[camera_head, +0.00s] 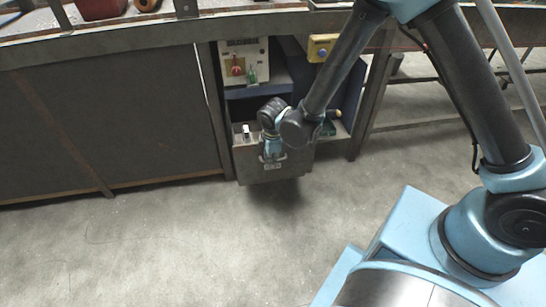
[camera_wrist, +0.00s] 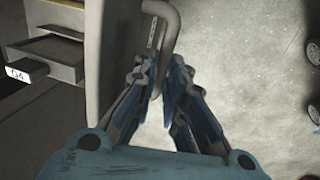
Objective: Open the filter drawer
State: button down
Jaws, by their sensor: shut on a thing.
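The filter drawer (camera_head: 285,170) is a grey box low in the workbench cabinet. In the head view its front stands forward of the cabinet, and part of its inside shows over the top edge. My gripper (camera_head: 271,158) is at the middle of the drawer front. In the wrist view the drawer front (camera_wrist: 104,45) is a pale upright panel left of the fingers. A curved grey handle (camera_wrist: 172,22) runs down to my fingertips (camera_wrist: 164,72), which are closed on it. The exact contact is partly hidden by the fingers.
A panel with red and green switches (camera_head: 245,65) sits above the drawer, with a yellow box (camera_head: 321,48) to its right. A G4 label (camera_wrist: 18,74) shows left of the drawer front. The concrete floor (camera_head: 200,240) before the drawer is clear.

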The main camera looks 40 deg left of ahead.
jog(key=c, duration=1.9)
grip_release()
jog(key=shift+r, duration=0.1)
jog(key=r, duration=0.4)
jog(key=d+r, duration=0.1)
jog(key=r, duration=0.2)
jog(key=s+r, duration=0.1)
jog(key=r, duration=0.3)
jog(key=shift+s+d+r, duration=0.1)
jog(key=shift+d+r, duration=0.25)
